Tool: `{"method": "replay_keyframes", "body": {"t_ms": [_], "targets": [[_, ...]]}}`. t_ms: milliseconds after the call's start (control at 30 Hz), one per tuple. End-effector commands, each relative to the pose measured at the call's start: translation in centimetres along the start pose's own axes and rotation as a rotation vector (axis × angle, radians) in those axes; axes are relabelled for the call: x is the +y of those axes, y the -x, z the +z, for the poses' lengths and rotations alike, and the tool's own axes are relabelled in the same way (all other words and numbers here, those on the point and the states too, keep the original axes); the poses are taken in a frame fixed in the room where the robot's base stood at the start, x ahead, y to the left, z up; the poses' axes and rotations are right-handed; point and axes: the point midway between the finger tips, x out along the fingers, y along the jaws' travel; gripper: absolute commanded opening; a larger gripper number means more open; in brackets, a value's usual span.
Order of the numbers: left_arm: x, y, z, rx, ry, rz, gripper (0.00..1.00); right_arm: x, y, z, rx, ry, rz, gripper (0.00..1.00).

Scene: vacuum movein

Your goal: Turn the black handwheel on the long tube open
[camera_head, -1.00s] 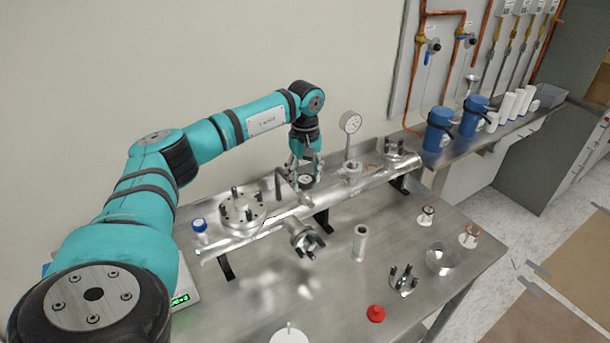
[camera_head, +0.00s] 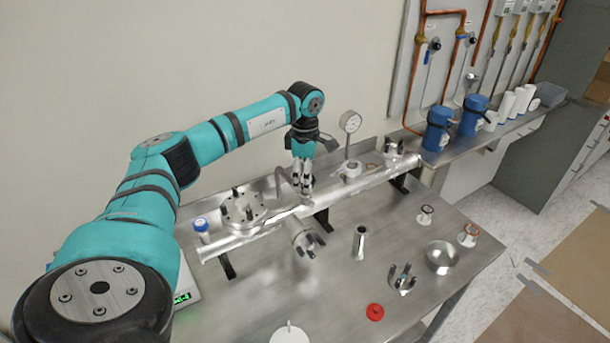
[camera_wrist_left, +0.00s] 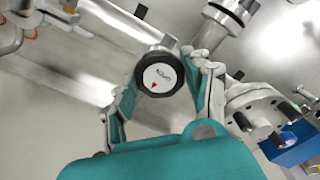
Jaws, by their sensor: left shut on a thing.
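The long tube (camera_head: 345,190) is a shiny metal pipe lying across the steel bench on black supports. The black handwheel (camera_wrist_left: 159,75) shows in the left wrist view as a round black rim with a white face and a red arrow mark. My left gripper (camera_head: 303,188) reaches down onto the middle of the tube from above, and its fingers hide the handwheel in the head view. In the left wrist view, my left gripper (camera_wrist_left: 163,85) has one finger on each side of the handwheel and is shut on it. My right gripper is not in view.
A bolted flange (camera_head: 242,208) stands on the tube left of my gripper, with a bent pipe between them. A dial gauge (camera_head: 350,122) rises on the right. Loose metal parts and a red cap (camera_head: 375,312) lie on the front of the bench.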

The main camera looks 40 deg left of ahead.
Motion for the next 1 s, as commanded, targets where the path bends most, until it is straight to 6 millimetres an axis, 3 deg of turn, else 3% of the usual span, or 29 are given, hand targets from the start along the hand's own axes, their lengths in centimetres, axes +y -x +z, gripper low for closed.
{"method": "replay_keyframes", "body": {"t_ms": [1000], "targets": [[0.0, 0.2, 0.0, -0.002, 0.968, 0.003, 0.18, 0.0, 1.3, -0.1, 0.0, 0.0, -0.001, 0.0]]}}
